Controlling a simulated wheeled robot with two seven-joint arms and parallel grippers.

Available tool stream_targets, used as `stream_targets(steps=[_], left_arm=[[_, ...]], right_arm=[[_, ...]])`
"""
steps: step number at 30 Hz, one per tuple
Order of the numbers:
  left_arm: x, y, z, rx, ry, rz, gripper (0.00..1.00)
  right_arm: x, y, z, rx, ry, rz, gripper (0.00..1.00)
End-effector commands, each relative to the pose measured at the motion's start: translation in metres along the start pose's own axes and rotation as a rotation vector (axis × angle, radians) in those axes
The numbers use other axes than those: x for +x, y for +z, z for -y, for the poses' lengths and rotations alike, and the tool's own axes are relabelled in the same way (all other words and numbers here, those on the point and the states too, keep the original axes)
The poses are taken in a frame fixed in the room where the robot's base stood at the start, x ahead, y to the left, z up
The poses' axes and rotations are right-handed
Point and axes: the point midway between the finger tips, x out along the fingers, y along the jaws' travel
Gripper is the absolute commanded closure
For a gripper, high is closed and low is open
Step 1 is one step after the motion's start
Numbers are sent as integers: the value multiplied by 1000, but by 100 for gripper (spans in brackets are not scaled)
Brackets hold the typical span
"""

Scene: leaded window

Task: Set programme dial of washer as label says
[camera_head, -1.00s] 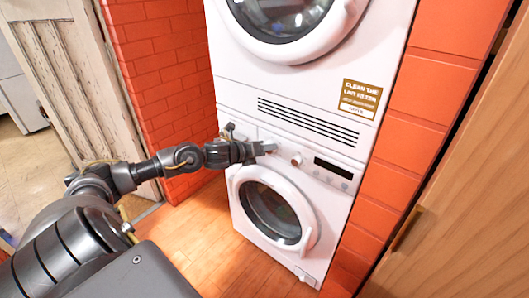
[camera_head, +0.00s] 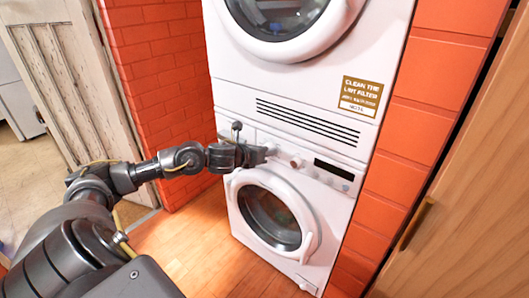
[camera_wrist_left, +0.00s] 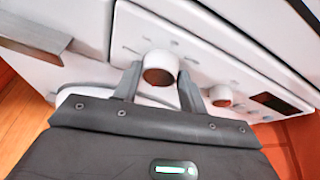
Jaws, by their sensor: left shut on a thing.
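The white washer (camera_head: 236,205) stands below the dryer, with its control panel above the round door. My left gripper (camera_head: 265,153) is at the left part of this panel. In the left wrist view its two fingers (camera_wrist_left: 161,74) stand on either side of a round white dial (camera_wrist_left: 160,67) with a brownish face, shut on it. The dial is hidden behind the fingers in the head view. Its pointer and marks cannot be read. A brown and white label (camera_head: 360,96) on the dryer's lower right reads "CLEAN THE LINT FILTER"; its bottom word looks like "WOOL". My right gripper is not in view.
A second, smaller knob (camera_head: 296,162) sits right of the gripped dial, close to the finger in the left wrist view (camera_wrist_left: 220,96). Further right is a dark display (camera_head: 334,169). A red brick wall (camera_head: 165,90) is at left; the wooden floor (camera_head: 190,250) is clear.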

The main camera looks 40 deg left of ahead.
Motion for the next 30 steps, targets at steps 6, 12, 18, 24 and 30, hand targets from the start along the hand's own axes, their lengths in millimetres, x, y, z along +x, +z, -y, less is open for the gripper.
stream_targets(steps=[6, 12, 18, 24, 30], left_arm=[[0, 0, 0, -1, 1, -1, 53], [0, 0, 0, -1, 1, -1, 37], [-1, 0, 0, -1, 1, 0, 37], [-18, -1, -2, 4, 2, -2, 37], [-58, -2, 0, 8, 0, -6, 37]], right_arm=[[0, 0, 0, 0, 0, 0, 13], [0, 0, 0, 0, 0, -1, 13], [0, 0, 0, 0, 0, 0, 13], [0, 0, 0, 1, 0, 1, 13], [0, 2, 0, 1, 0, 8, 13]])
